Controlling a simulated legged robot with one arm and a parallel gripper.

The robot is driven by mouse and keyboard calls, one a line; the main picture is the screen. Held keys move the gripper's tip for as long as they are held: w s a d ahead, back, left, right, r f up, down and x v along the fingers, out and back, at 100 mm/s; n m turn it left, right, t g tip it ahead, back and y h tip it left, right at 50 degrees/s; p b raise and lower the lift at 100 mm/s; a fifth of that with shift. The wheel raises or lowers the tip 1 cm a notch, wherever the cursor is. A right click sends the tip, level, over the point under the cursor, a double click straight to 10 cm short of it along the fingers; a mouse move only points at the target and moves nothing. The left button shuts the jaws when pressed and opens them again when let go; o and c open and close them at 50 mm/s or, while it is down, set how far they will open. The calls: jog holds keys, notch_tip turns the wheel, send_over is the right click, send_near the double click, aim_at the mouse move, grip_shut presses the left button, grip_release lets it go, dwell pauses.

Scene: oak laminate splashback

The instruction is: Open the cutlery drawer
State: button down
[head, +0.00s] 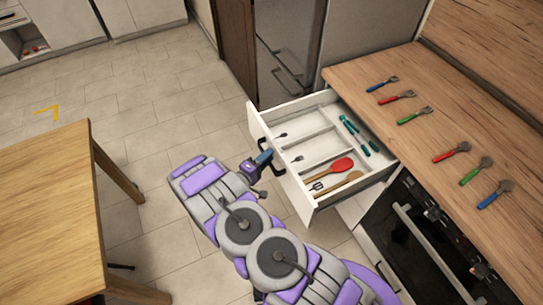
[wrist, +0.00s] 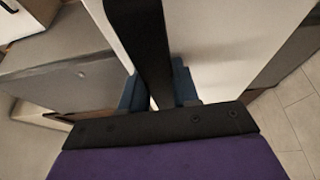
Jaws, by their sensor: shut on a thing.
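The cutlery drawer (head: 322,187) stands pulled out from under the wooden counter in the head view, with its white inside divided into compartments. A red spoon, a wooden utensil and a dark slotted utensil lie in the near compartment. Green-handled tools lie at the right side, and small dark cutlery pieces lie in the left compartments. My gripper (head: 262,163) is at the drawer front, shut on its black handle (head: 268,146). In the wrist view the black handle (wrist: 140,45) runs down between the blue fingers (wrist: 158,90), against the white drawer front (wrist: 205,40).
Several forks and spoons with coloured handles lie on the counter (head: 410,100). An oven (head: 425,240) is below it, right of the drawer. A wooden table (head: 45,200) stands at the left. Tiled floor (head: 150,110) is clear between table and drawer.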

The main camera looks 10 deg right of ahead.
jog(key=shift+s+a+f, duration=0.2)
jog(key=shift+a, duration=0.1)
jog(key=c, duration=1.3)
grip_release()
jog(key=o, duration=0.3)
jog(key=shift+w+d, duration=0.15)
jog(key=shift+o, duration=0.4)
jog(key=shift+d, duration=0.1)
jog(key=shift+r, duration=0.1)
jog(key=p+v, duration=0.2)
jog(key=v, duration=1.5)
jog(key=shift+a, duration=0.3)
